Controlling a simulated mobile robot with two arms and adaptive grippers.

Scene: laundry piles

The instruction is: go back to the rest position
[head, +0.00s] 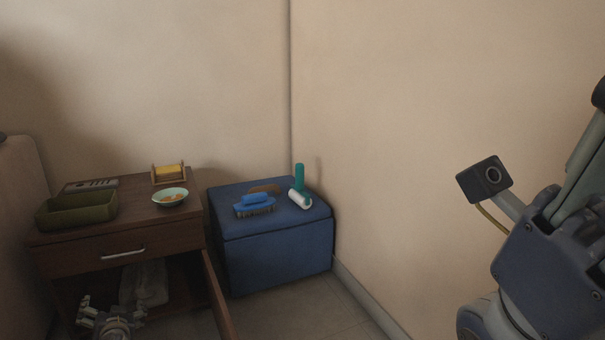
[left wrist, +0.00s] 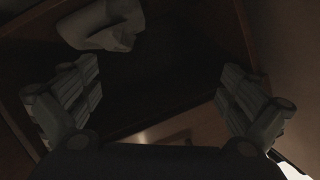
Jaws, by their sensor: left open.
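My left gripper (head: 104,312) is low in front of the nightstand's open lower compartment. In the left wrist view its two fingers (left wrist: 160,98) stand wide apart with nothing between them. A pale folded cloth (head: 145,284) lies inside the compartment, beyond the gripper; it also shows in the left wrist view (left wrist: 100,27), apart from the fingers. My right arm rises at the right edge, with its wrist camera showing. Part of what may be its gripper (head: 590,140) is cut off by the picture edge, so its jaws cannot be read.
The wooden nightstand (head: 130,224) carries a green tray (head: 78,212), a remote (head: 92,185), a bowl (head: 170,198) and a yellow-filled holder (head: 168,173). Its door (head: 217,297) stands open. The blue ottoman (head: 275,255) holds a brush (head: 254,204), a lint roller (head: 300,198) and a teal cylinder (head: 299,177).

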